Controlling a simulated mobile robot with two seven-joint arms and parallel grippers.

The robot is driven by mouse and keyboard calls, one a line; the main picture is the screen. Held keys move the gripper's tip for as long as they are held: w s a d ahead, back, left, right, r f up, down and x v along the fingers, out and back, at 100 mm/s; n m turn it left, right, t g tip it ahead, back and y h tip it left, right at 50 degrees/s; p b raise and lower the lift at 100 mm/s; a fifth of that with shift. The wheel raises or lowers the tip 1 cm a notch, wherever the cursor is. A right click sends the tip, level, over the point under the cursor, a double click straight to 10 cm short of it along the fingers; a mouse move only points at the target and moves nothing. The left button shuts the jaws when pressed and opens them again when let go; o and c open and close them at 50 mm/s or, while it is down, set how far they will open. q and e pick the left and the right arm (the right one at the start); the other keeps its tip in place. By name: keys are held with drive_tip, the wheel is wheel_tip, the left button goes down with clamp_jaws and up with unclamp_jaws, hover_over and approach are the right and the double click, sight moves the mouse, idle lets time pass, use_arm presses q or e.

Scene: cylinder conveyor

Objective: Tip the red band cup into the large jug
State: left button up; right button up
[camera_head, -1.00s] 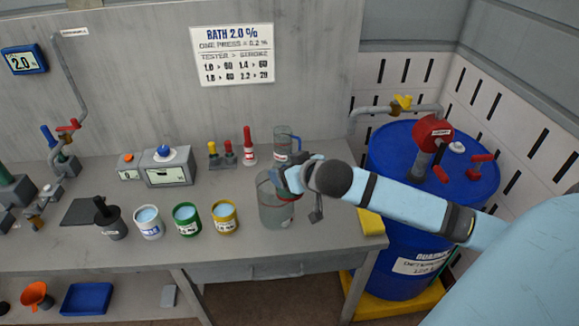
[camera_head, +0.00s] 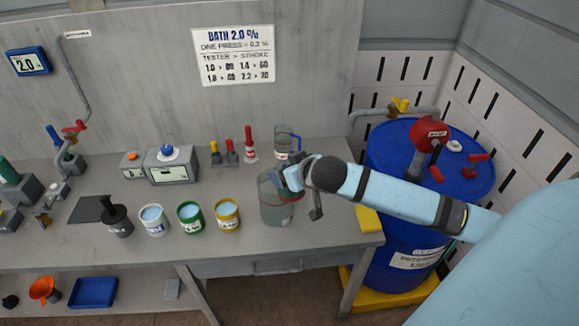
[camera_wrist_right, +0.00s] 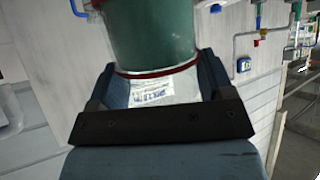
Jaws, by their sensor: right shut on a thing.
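The large jug (camera_head: 274,212) is clear and stands on the bench near its right front. My right gripper (camera_head: 289,182) is over the jug's mouth, its arm coming in from the right. In the right wrist view the gripper (camera_wrist_right: 165,95) is shut on a clear vessel with a red band (camera_wrist_right: 158,73), the red band cup. Green-teal shows above the band and a printed label below it. In the head view the cup is mostly hidden by the gripper and jug, so its tilt and any pouring cannot be told. My left gripper is not in view.
White (camera_head: 153,226), green (camera_head: 190,224) and yellow (camera_head: 227,222) cups stand left of the large jug. A red-and-white bottle (camera_head: 250,152) stands behind them. A blue drum (camera_head: 405,190) is right of the bench.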

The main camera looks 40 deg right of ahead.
sight(277, 166)
drive_tip(key=shift+g+p, duration=0.3)
drive_tip(key=shift+p, duration=0.5)
drive_tip(key=shift+w+f+g, duration=0.1)
drive_tip(key=shift+w+g, duration=0.1)
drive_tip(key=shift+g, duration=0.4)
drive_tip(key=shift+w+g, duration=0.1)
drive_tip(key=shift+g, duration=0.2)
drive_tip(key=shift+w+r+g, duration=0.2)
drive_tip(key=shift+r+g, duration=0.15)
drive_tip(key=shift+g, duration=0.15)
drive_tip(key=shift+w+r+g, duration=0.2)
drive_tip(key=shift+r+g, duration=0.1)
drive_tip(key=shift+g, duration=0.6)
drive_tip(key=shift+w+f+g, duration=0.35)
drive_tip(key=shift+f+g, duration=0.3)
drive_tip(key=shift+g, duration=0.55)
drive_tip(key=shift+w+f+g, duration=0.35)
drive_tip(key=shift+f+g, duration=0.35)
drive_tip(key=shift+g, duration=0.5)
drive_tip(key=shift+w+f+g, duration=0.3)
drive_tip(key=shift+f+g, duration=0.2)
drive_tip(key=shift+g, duration=0.3)
drive_tip(key=shift+w+r+g, duration=0.15)
drive_tip(key=shift+w+g, duration=0.3)
drive_tip(key=shift+g, duration=0.4)
drive_tip(key=shift+w+r+g, duration=0.15)
drive_tip(key=shift+w+g, duration=0.25)
drive_tip(key=shift+g, duration=0.45)
drive_tip(key=shift+f, duration=0.15)
